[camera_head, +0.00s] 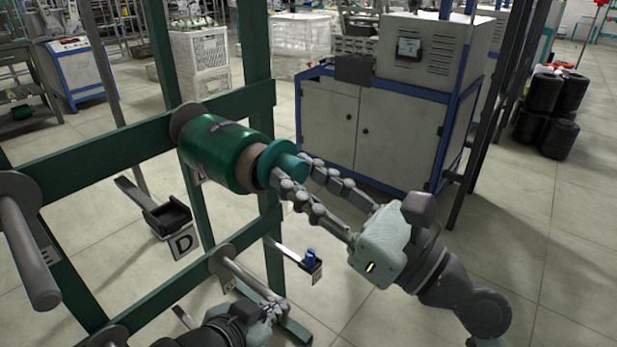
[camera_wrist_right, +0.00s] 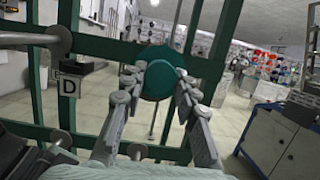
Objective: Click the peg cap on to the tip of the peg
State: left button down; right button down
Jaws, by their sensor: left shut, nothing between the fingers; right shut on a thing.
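The teal peg cap (camera_head: 284,161) is at the outer end of the green bobbin (camera_head: 222,150), in line with it. In the right wrist view the cap (camera_wrist_right: 162,76) shows its round end face between the fingers. My right gripper (camera_head: 291,170) is shut on the cap, one finger on each side. The peg tip is hidden behind the cap, so I cannot tell whether the cap is seated. My left gripper (camera_head: 273,308) is low at the bottom of the head view, near a lower bare peg (camera_head: 247,277), and is shut and empty.
The green rack (camera_head: 98,186) carries the pegs; another bare peg (camera_head: 27,243) sticks out at the left. A holder labelled D (camera_head: 171,216) and a small blue part (camera_head: 310,257) on another holder lie below the bobbin. A grey cabinet (camera_head: 340,125) stands behind my right gripper. Open floor is at right.

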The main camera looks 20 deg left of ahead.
jog(key=shift+w+a, duration=0.1)
jog(key=shift+a, duration=0.2)
dwell(0.4)
jog(key=shift+a, duration=0.15)
jog(key=c, duration=1.1)
grip_release()
jog(key=shift+o, duration=0.2)
jog(key=v, duration=1.2)
